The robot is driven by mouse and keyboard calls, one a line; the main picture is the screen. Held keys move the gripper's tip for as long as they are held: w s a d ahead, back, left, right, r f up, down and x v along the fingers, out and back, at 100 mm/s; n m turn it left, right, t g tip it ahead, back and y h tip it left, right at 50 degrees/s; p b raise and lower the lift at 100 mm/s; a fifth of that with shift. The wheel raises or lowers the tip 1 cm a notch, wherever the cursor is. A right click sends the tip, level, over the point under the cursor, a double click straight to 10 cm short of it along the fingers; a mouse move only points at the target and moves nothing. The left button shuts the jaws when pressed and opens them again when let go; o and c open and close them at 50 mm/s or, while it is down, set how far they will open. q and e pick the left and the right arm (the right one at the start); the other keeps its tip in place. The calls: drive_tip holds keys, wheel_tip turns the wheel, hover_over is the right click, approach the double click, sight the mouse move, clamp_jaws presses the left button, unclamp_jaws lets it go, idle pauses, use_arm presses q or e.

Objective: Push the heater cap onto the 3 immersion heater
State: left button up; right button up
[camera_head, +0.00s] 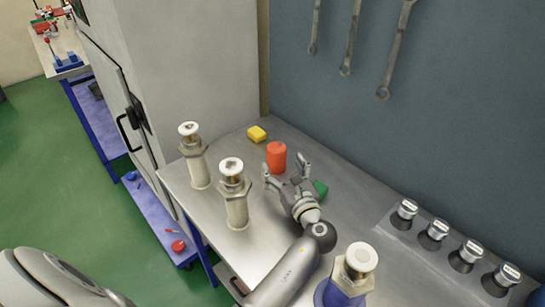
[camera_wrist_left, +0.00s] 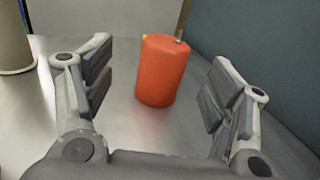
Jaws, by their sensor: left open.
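An orange-red cylindrical cap (camera_head: 276,157) stands upright on the metal bench. It also shows in the left wrist view (camera_wrist_left: 167,72), framed between the finger pads with clear gaps on both sides. My left gripper (camera_head: 287,168) is open, just in front of this cap and not holding it. I cannot tell for certain which piece is the heater cap.
A yellow block (camera_head: 257,134) lies behind the orange cap. A green piece (camera_head: 320,188) lies beside my left gripper, partly hidden. Several black-and-silver knobs (camera_head: 433,235) line the right side of the bench. Wrenches (camera_head: 352,40) hang on the wall panel.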

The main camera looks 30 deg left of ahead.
sight(280, 156)
use_arm(q)
drive_tip(key=shift+w+a+r, duration=0.25)
drive_tip(key=shift+w+a, duration=0.25)
drive_tip(key=shift+w, duration=0.1)
drive_tip(key=x, duration=0.3)
drive_tip(key=p+x, duration=0.1)
drive_tip(key=x, duration=0.1)
drive_tip(key=shift+w+d+f, duration=0.2)
drive_tip(key=shift+d+f, duration=0.05)
drive_tip(key=shift+f, duration=0.1)
drive_tip(key=shift+c, duration=0.4)
drive_tip(key=c, duration=1)
